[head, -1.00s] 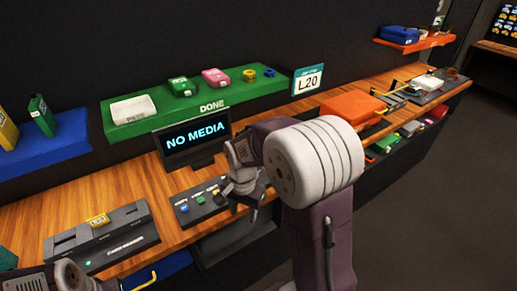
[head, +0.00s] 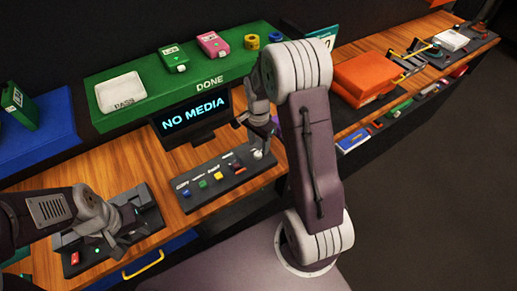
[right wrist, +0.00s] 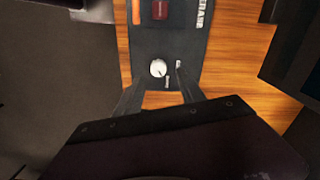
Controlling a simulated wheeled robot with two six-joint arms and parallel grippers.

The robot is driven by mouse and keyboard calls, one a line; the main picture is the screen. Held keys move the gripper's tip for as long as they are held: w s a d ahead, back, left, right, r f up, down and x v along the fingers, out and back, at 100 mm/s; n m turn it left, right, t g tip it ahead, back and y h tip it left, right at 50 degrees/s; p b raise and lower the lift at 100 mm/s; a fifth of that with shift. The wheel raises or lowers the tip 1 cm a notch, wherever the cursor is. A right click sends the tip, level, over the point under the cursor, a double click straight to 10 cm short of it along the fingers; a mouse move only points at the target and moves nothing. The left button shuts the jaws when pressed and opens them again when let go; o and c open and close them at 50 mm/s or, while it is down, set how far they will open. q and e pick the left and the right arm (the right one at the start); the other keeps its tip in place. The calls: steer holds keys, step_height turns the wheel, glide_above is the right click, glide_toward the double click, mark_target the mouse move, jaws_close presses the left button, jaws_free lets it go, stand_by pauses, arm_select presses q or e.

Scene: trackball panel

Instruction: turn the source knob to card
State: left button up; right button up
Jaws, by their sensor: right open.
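The source knob is a small round white knob (right wrist: 158,68) with a dark mark, at the end of the dark control panel (right wrist: 185,45). In the head view the knob (head: 258,154) is at the panel's right end. Small white labels beside it are too blurred to read. My right gripper (right wrist: 157,84) is open, with its fingers on either side of the knob; contact is not visible. It also shows in the head view (head: 257,140), above the knob. My left gripper (head: 118,240) is over the dark device (head: 148,215) at left; its jaws are unclear.
A screen reading NO MEDIA (head: 192,116) stands behind the panel. A green shelf (head: 160,105) marked DONE holds a white tray (head: 121,95) and small coloured blocks. An orange box (head: 372,76) lies to the right on the wooden counter (head: 110,175).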

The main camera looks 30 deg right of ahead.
mark_target(258, 152)
step_height(258, 152, down, 3)
steer(key=shift+a, duration=0.1)
steer(key=shift+s+a+f, duration=0.1)
steer(key=shift+s+f, duration=0.15)
steer(key=shift+f, duration=0.3)
steer(key=shift+w, duration=0.15)
steer(key=shift+c, duration=0.9)
jaws_close()
steer(key=shift+n, duration=0.3)
steer(key=n+p, duration=0.1)
steer(key=n, duration=0.4)
steer(key=shift+w, duration=0.1)
steer(key=n+p, duration=0.1)
steer(key=n, duration=0.5)
steer(key=shift+w+n, duration=0.1)
steer(key=shift+n, duration=0.2)
